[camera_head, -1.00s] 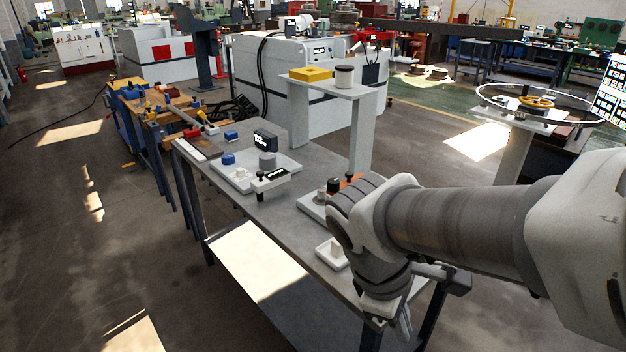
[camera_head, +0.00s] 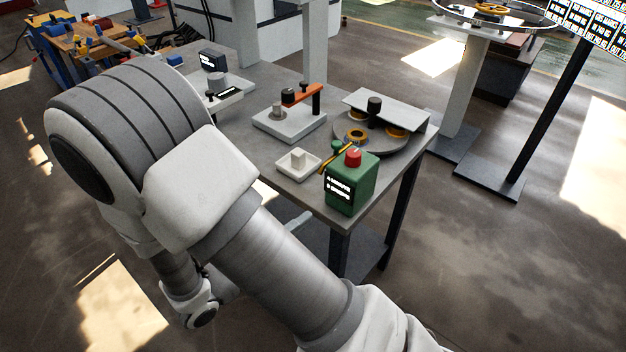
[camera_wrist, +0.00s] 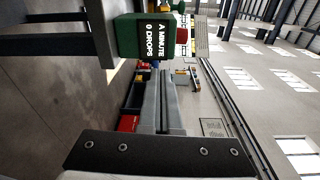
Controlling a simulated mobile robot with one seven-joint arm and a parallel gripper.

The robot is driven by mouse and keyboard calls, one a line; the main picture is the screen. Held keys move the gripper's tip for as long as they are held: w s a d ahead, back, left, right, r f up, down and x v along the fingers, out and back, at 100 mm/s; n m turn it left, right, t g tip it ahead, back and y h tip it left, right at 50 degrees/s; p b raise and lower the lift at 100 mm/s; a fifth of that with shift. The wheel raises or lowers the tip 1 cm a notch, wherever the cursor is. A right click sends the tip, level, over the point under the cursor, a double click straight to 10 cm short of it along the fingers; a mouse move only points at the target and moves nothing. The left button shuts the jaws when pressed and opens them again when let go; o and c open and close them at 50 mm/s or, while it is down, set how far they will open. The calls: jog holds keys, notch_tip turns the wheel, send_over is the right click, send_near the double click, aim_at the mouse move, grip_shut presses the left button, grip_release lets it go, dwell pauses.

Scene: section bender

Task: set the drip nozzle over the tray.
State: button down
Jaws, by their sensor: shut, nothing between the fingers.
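A green box (camera_head: 351,183) with a red knob (camera_head: 352,157) on top stands at the near corner of the grey workbench. Its label mentions drops a minute. A thin yellow spout, seemingly the drip nozzle (camera_head: 333,160), slants beside it. A small white tray (camera_head: 284,172) with a pale block in it sits just left of the box. In the wrist view, turned on its side, the green box (camera_wrist: 132,47) is near my fingers. My gripper (camera_wrist: 165,75) is shut and empty, apart from the box. In the head view my arm hides most of the gripper.
A white base (camera_head: 268,129) with an orange arm on a black post stands behind the tray. A round grey turntable (camera_head: 396,142) with orange rings and a black knob is behind the box. The bench edge (camera_head: 375,200) is close; open floor lies in front.

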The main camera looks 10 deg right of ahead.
aim_at(326, 178)
jog(key=shift+w+a+f+n+t, duration=0.15)
jog(key=shift+a+f+n+t, duration=0.3)
jog(key=shift+n, duration=0.35)
jog(key=b+x, duration=0.1)
jog(key=x, duration=0.9)
jog(key=shift+w+a+b, duration=0.2)
jog(key=shift+w+a, duration=0.05)
jog(key=shift+w, duration=0.35)
jog(key=shift+w+a+b, duration=0.15)
jog(key=shift+w+a, duration=0.05)
jog(key=shift+w, duration=0.45)
jog(key=shift+w+a, duration=0.3)
jog(key=shift+w, duration=0.4)
